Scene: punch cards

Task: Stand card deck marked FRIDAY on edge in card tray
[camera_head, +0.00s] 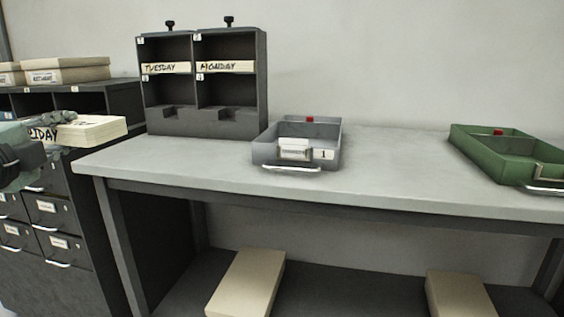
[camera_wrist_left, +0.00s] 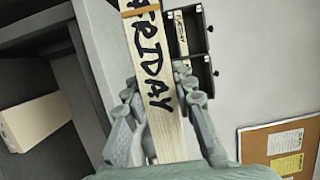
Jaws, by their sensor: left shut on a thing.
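The cream card deck marked FRIDAY (camera_head: 95,130) is at the left of the head view, beside the grey table. My left gripper (camera_head: 62,127) is shut on it. In the left wrist view the deck (camera_wrist_left: 152,60) runs between the fingers of my left gripper (camera_wrist_left: 160,100), its lettering facing the camera. A green tray (camera_head: 470,148) stands at the right. The part of the deck behind my gripper is hidden. My right gripper is not in view.
A dark rack (camera_head: 200,120) at the back left of the table holds decks marked TUESDAY (camera_head: 165,68) and MONDAY (camera_head: 226,67). Dark drawer cabinets (camera_head: 50,212) stand at the left. The grey tabletop (camera_head: 390,180) is clear between the two trays.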

